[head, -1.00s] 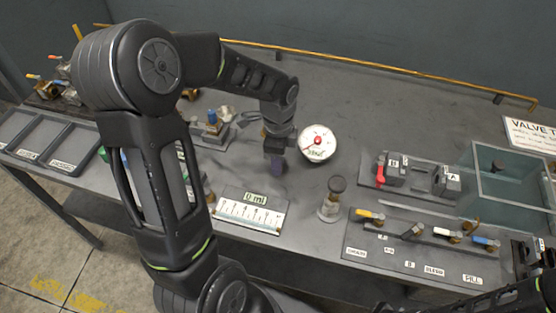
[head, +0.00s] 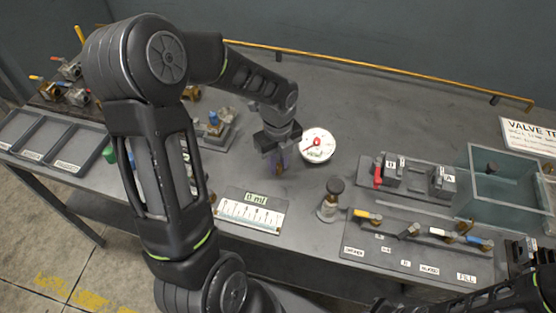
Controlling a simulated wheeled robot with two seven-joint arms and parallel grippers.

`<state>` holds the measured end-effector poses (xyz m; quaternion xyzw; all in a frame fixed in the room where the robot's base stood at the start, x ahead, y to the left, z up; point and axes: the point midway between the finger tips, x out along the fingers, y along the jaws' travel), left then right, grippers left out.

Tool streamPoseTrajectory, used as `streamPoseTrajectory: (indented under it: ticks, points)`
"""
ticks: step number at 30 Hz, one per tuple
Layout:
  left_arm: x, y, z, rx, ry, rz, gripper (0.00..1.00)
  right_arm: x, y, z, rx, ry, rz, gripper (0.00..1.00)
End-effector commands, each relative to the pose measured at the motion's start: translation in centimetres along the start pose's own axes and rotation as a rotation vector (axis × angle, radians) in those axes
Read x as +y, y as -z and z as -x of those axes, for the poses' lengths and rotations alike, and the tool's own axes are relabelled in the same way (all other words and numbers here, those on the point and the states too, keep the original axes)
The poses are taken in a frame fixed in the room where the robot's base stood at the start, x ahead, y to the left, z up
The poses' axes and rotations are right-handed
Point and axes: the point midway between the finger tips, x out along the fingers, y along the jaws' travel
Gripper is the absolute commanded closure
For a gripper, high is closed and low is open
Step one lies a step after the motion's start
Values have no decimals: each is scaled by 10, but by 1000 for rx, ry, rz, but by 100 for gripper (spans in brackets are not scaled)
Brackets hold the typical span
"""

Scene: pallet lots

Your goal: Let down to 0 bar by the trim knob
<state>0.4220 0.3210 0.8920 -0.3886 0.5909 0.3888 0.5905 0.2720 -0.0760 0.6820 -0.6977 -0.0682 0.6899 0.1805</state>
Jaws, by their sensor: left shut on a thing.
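My left gripper (head: 278,160) points down just left of the round white gauge (head: 317,145).
A black-topped knob (head: 335,187) stands right of a white scale plate (head: 250,212). A valve panel (head: 415,255) with coloured levers, red-levered blocks (head: 393,170) and a clear tank (head: 505,185) are at right. Trays (head: 45,140) are at left.

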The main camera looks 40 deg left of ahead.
Motion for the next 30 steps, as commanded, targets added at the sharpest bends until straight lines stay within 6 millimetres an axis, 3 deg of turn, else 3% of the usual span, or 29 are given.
streamPoseTrajectory:
  ticks: [18,19,26,30]
  points:
    - [-1,-1,1,-2,3,-60,100,-1,0,2,-1,-1,0,100]
    - [-1,-1,1,-2,3,-60,76,-1,0,2,-1,-1,0,100]
    - [-1,0,0,-1,1,-58,57,-1,0,2,-1,-1,0,100]
    - [0,0,0,-1,1,-58,57,-1,0,2,-1,-1,0,100]
